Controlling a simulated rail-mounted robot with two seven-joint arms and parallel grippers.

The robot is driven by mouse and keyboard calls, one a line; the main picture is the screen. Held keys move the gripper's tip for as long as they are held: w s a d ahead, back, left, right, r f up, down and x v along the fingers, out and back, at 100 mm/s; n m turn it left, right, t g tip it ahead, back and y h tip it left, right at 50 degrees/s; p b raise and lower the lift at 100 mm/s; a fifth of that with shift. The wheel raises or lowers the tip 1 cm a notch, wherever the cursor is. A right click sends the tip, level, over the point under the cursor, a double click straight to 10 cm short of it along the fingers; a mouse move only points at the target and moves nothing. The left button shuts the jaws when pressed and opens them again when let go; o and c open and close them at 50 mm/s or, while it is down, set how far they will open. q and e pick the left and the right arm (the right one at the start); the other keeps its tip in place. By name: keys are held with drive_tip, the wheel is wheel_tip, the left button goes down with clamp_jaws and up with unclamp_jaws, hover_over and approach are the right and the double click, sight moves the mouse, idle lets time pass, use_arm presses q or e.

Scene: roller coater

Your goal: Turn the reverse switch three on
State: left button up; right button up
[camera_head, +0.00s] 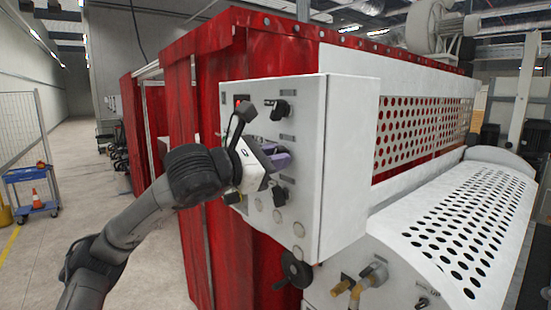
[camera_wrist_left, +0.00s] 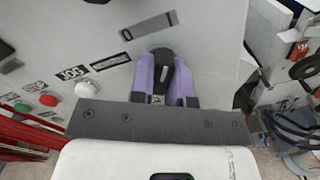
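The control box (camera_head: 298,235) is a light grey panel with black rotary switches. An upper black switch (camera_head: 280,110) and a lower black switch (camera_head: 279,195) show above and below my left gripper (camera_head: 281,159). My left gripper, with purple fingers, is at the panel face between them. In the left wrist view, the fingers of my left gripper (camera_wrist_left: 164,88) flank a black switch knob (camera_wrist_left: 162,54) closely and appear shut on its handle. My right gripper is not in view.
In the wrist view, a white JOG button (camera_wrist_left: 87,89), a red button (camera_wrist_left: 48,100) and a green button (camera_wrist_left: 22,107) lie left of the fingers. A handwheel (camera_head: 296,269) is below the box. A perforated white cover (camera_head: 462,225) stands at right.

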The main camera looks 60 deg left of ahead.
use_arm(q)
drive_tip(key=o, duration=0.4)
drive_tip(key=shift+o, duration=0.2)
drive_tip(key=s+d+b, duration=0.2)
drive_tip(key=s+b, duration=0.6)
drive_tip(key=s, duration=0.5)
drive_tip(key=shift+s, duration=0.35)
drive_tip(key=shift+w+d, duration=0.15)
